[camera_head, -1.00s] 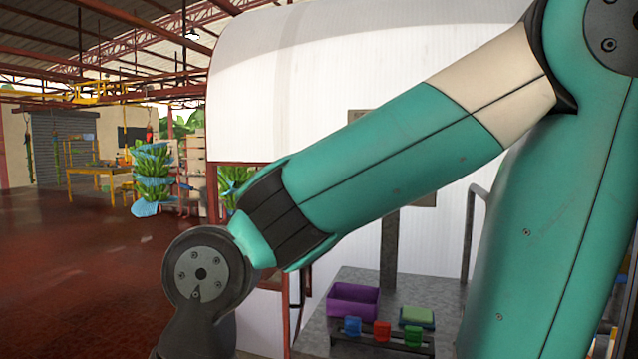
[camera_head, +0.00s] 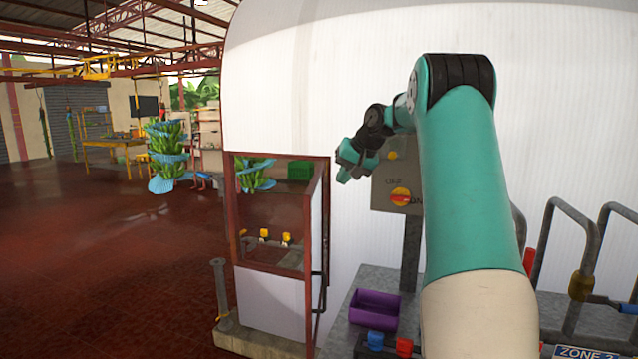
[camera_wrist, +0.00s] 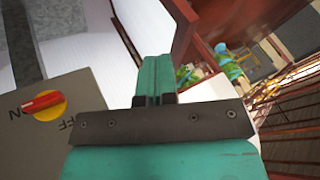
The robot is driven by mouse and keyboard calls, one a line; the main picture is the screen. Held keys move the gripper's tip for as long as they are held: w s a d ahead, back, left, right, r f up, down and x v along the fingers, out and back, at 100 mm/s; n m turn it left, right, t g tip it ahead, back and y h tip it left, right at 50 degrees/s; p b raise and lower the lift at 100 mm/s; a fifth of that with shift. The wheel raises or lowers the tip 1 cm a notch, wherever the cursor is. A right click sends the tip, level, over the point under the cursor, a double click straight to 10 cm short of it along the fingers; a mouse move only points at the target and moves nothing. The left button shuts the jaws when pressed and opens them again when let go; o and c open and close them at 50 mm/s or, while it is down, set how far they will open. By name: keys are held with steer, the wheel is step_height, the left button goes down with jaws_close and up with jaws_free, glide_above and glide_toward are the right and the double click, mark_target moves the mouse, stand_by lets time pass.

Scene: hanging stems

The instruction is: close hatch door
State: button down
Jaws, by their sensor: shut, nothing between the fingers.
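The hatch door seems to be part of a red-framed booth (camera_head: 270,272) with a white lower panel, left of centre in the head view. A narrow white side panel with a red edge (camera_head: 317,235) and a dark handle stands at its right, angled to the front; I cannot tell for sure which panel is the door or how far it stands open. A red frame piece also shows in the wrist view (camera_wrist: 190,35). My gripper (camera_head: 345,170) is up and right of the booth's top corner, apparently clear of it. In the wrist view its fingers (camera_wrist: 155,75) are together and empty.
A grey switch box with a red-and-yellow knob (camera_head: 400,197) is on a post close right of my gripper. A purple bin (camera_head: 375,307) sits on the grey bench below. Metal rails (camera_head: 575,240) stand at right. The red floor (camera_head: 110,260) at left is open.

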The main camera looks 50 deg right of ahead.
steer(key=d, duration=0.2)
steer(key=p, duration=0.5)
glide_toward(312, 207)
step_height(312, 207, down, 4)
steer(key=w, duration=0.1)
steer(key=shift+w+a, duration=0.6)
steer(key=shift+w, duration=0.05)
